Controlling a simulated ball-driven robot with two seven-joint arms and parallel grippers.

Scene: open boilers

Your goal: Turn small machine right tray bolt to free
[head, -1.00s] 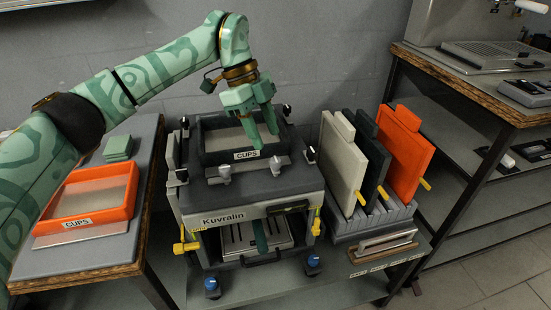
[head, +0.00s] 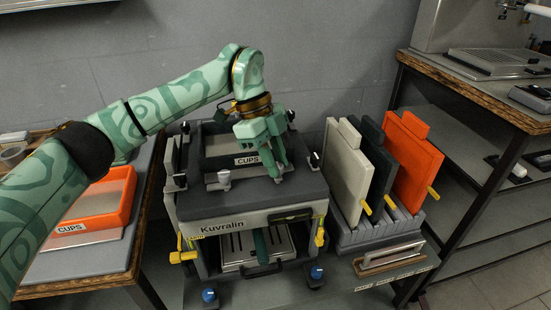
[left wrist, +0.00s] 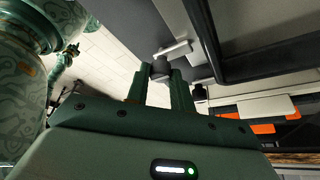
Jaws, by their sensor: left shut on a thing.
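The small machine (head: 225,226), marked Kuvralin, stands on a low shelf in the middle of the head view. A dark tray labelled CUPS (head: 247,161) sits on its top. The left tray bolt (head: 223,180), light grey, stands upright at the tray's front left. My left gripper (head: 277,164) points down at the tray's front right, shut on the right tray bolt, which its fingers mostly hide. In the left wrist view a small dark grey part (left wrist: 160,69) shows between the fingertips. My right gripper is not recognisable in either view.
An orange CUPS tray (head: 92,208) lies on the table at left. White, black and orange panels (head: 410,160) stand in a rack right of the machine. A wood-edged counter (head: 480,90) is at far right. Yellow handles (head: 182,256) stick out at the machine's front.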

